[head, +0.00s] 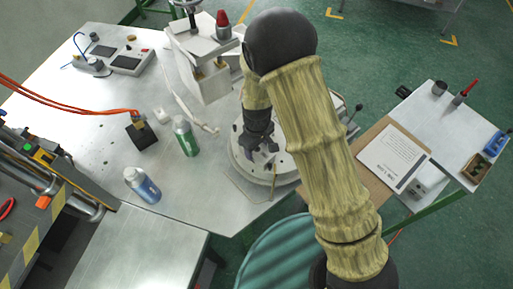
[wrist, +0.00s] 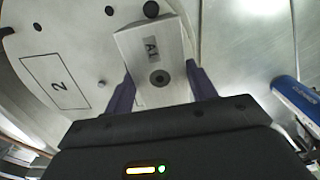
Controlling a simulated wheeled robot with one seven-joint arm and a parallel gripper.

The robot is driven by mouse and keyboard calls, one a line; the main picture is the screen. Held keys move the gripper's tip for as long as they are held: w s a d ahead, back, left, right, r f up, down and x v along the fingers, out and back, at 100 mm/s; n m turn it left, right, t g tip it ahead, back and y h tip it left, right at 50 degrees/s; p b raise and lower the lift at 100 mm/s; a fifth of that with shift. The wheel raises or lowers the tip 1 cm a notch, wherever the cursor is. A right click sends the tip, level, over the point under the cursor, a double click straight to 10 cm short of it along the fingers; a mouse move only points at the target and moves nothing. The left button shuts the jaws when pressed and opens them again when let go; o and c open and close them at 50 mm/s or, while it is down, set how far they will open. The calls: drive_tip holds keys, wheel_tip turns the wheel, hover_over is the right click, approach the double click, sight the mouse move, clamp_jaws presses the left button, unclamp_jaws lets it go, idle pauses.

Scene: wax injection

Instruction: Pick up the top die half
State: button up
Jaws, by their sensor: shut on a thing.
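Behind the block is a round pale plate (wrist: 75,45) with a printed "2" and several small holes. I cannot tell whether the block touches the plate. In the head view my gripper (head: 262,143) is over the round plate (head: 282,165); the block there is too small and covered to make out clearly.
A green and grey bottle (head: 186,138) and a blue and white bottle (head: 142,186) stand on the metal table left of my gripper. A white machine (head: 200,65) stands behind. A side table (head: 455,125) with a paper sheet is at right.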

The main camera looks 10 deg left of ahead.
sight(257, 149)
wheel_tip(257, 149, up, 10)
drive_tip(key=b, duration=0.3)
drive_tip(key=shift+f, duration=0.15)
idle(0.4)
